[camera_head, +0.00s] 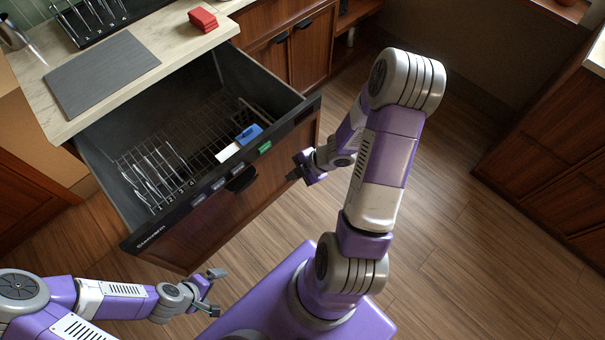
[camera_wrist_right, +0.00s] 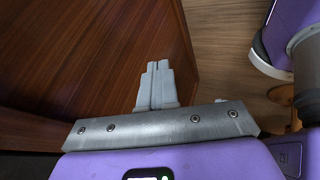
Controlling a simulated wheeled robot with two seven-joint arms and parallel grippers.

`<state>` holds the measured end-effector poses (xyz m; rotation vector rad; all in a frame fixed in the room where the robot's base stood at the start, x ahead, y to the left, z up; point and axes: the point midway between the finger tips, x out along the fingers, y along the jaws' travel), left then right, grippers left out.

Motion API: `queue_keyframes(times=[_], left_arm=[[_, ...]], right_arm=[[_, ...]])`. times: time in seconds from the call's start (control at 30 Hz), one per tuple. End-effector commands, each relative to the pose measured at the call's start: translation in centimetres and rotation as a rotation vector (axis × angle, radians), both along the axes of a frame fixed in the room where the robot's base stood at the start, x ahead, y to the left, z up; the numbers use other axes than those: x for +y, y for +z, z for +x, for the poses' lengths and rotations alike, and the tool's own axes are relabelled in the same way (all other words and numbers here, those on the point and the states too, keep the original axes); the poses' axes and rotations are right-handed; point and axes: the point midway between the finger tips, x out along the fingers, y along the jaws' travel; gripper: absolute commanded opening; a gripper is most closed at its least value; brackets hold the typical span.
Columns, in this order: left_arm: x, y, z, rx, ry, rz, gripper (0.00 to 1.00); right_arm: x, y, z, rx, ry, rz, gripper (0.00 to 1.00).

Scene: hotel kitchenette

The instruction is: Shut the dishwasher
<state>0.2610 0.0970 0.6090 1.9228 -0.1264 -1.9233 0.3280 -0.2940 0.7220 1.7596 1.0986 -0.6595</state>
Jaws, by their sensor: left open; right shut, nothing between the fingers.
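The dishwasher (camera_head: 220,218) is a drawer type with a wood front and dark top edge, and it stands pulled out from under the counter. Its rack (camera_head: 200,128) shows inside, holding several upright metal items and a blue-and-white item (camera_head: 248,134). My right gripper (camera_head: 295,174) is at the right end of the wood front; in the right wrist view its fingers (camera_wrist_right: 155,84) are together, with nothing between them, against a wood panel (camera_wrist_right: 85,60). I cannot tell whether they touch it. My left gripper (camera_head: 215,290) is open and empty, in front of the drawer's left part.
The counter (camera_head: 165,38) above holds a grey board (camera_head: 100,72), red folded cloths (camera_head: 203,19) and a dark rack (camera_head: 85,18). Wooden cabinets (camera_head: 300,50) stand beyond, another (camera_head: 550,150) at the right. The wood floor (camera_head: 450,240) between is clear.

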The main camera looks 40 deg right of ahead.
Motion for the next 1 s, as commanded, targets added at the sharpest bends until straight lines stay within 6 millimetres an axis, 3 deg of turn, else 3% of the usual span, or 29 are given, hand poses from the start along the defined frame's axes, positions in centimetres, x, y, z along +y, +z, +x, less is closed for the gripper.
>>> queue_keyframes(times=[0.1,0.3,0.77,1.0], left_arm=[[0.0,0.0,0.0,0.000,0.000,0.000,1.00],[0.0,0.1,0.0,0.000,0.000,0.000,1.00],[0.0,0.2,0.0,0.000,0.000,0.000,1.00],[0.0,1.4,0.0,0.000,0.000,0.000,1.00]], right_arm=[[0.1,0.1,2.1,-0.004,0.004,0.000,0.00],[0.2,0.1,3.8,-0.002,0.002,0.000,0.00],[0.1,0.1,4.1,-0.001,-0.001,0.000,0.00],[-0.5,0.3,5.1,0.000,-0.018,0.001,0.00]])
